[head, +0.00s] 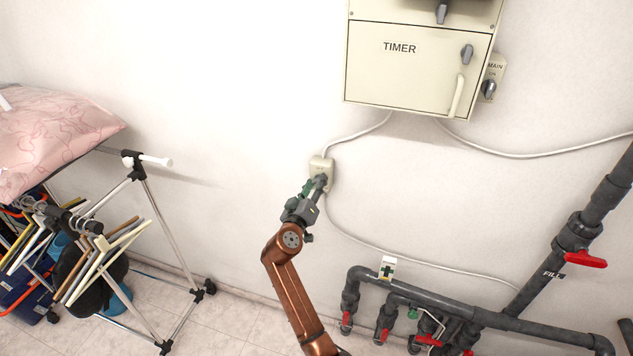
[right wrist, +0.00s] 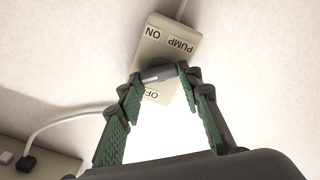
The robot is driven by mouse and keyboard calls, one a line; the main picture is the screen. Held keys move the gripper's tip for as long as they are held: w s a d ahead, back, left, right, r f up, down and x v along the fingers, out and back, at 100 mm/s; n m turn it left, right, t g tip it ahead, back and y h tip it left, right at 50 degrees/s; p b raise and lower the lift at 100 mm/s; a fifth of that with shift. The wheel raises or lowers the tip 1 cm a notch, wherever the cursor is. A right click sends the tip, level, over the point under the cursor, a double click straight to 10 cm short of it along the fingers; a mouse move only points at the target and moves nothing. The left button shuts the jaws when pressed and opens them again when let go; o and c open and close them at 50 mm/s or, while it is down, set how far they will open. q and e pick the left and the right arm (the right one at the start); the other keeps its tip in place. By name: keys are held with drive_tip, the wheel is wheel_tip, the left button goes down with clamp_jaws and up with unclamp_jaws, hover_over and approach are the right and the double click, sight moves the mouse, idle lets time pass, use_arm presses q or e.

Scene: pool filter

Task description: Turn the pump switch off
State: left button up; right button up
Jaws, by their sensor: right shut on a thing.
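The pump switch is a small cream box on the wall in the head view (head: 319,165), below the timer cabinet. In the right wrist view its plate (right wrist: 176,48) appears upside down, with the labels PUMP, ON and OFF. My right gripper (head: 317,185) is at the box, with its green-padded fingers on either side of the grey knob (right wrist: 157,73). It is shut on the knob. The knob's bar lies crosswise between the fingertips, and a pale mark shows on it. I cannot tell which label it points to. My left gripper is not in view.
The timer cabinet (head: 400,75) hangs above, with a MAIN switch (head: 489,88) at its right side. White cables run along the wall. Grey pipes (head: 440,310) with red valve handles stand at lower right. A rack (head: 150,200) and pink cloth (head: 55,145) are at left.

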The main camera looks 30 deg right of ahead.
drive_tip(key=n+p, duration=0.4)
drive_tip(key=n, duration=0.2)
drive_tip(key=shift+a+r, duration=0.1)
drive_tip(key=n+p, duration=0.2)
drive_tip(key=n, duration=0.1)
drive_tip(key=shift+n, duration=0.4)
drive_tip(key=shift+f+n+p, duration=0.2)
drive_tip(key=shift+n+p, duration=0.1)
drive_tip(key=shift+p, duration=0.15)
drive_tip(key=shift+w+a+f, duration=0.1)
drive_tip(key=shift+f, duration=0.05)
drive_tip(key=o, duration=1.1)
drive_tip(key=shift+o, duration=0.3)
